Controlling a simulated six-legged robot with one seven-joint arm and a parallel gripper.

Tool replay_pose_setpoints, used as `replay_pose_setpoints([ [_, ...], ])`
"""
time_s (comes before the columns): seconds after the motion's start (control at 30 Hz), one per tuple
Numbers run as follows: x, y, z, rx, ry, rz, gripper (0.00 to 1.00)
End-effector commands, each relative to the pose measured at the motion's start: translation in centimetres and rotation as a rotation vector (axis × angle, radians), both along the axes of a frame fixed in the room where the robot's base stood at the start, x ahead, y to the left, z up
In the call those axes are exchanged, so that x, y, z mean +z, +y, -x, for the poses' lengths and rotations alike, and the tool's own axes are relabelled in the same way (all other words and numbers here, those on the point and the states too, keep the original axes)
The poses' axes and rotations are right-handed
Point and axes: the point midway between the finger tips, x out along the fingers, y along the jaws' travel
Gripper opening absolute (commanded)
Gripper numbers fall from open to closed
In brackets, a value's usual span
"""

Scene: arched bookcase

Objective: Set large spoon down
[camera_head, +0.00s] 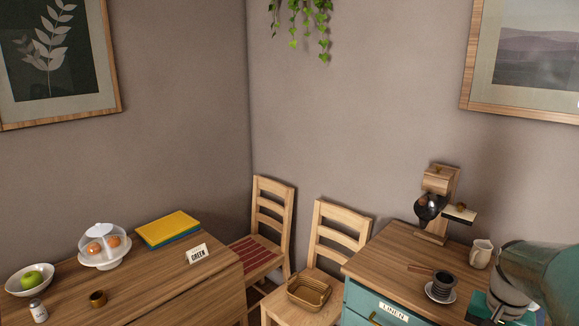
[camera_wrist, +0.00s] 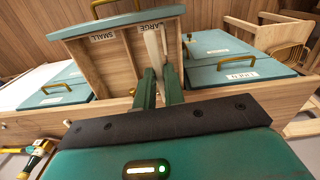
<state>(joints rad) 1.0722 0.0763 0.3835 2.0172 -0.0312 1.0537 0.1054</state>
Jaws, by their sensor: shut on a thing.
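In the wrist view my gripper (camera_wrist: 160,82) reaches into an open wooden drawer (camera_wrist: 118,68) with a teal front and a brass handle. Its two green fingers are shut on a pale, long thing, the large spoon (camera_wrist: 154,46), which stands out beyond the fingertips toward the drawer front. The fingers partly hide it, and I cannot tell whether it touches the drawer floor. The drawer has sections labelled SMALL (camera_wrist: 103,36) and LARGE (camera_wrist: 150,27). The spoon is on the LARGE side.
Closed teal drawers flank the open one, one labelled LINEN (camera_wrist: 241,75). In the head view the right-hand counter (camera_head: 400,250) bears a coffee maker (camera_head: 437,205), a cream jug (camera_head: 481,253) and a dark cup (camera_head: 443,282). Chairs (camera_head: 335,235) stand in the corner.

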Motion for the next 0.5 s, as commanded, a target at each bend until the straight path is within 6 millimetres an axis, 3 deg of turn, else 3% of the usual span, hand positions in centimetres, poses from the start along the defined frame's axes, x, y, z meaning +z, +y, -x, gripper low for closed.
replay_pose_setpoints([
  [0.27,-4.2,3.1,-6.2,0.159,-0.001,-0.005,0.0],
  [0.5,-10.1,9.3,-12.9,0.356,-0.001,-0.006,0.0],
])
